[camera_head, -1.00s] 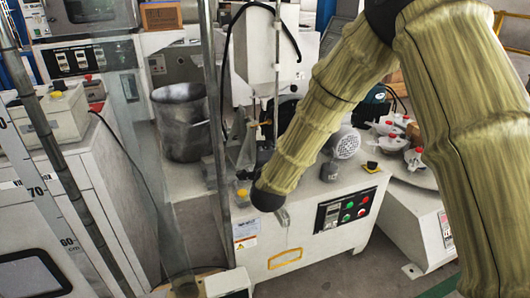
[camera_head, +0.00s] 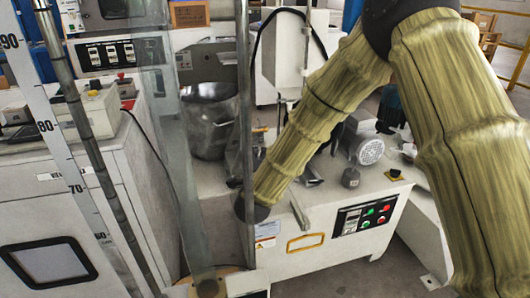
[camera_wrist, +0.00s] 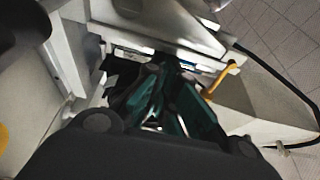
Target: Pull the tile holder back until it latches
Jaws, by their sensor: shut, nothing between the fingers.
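My arm reaches down to the white test machine (camera_head: 283,262), and in the head view its last visible link ends in front of the machine's top. My gripper (camera_wrist: 170,105) shows in the wrist view as dark teal fingers, shut and empty, beside a white machine part (camera_wrist: 165,28). I cannot pick out the tile holder with certainty; it may be hidden behind my arm. A grey metal bar (camera_head: 300,213) juts from the machine's front edge, right of my arm's end. I cannot tell whether my fingers touch anything.
A grey motor (camera_head: 366,148) and control panel (camera_head: 365,215) are at the machine's right. A metal bucket (camera_head: 208,125) stands behind, left of my arm. A vertical post (camera_head: 246,110) stands close to my arm's end. The wrist view shows a yellow lever (camera_wrist: 220,77) and open floor.

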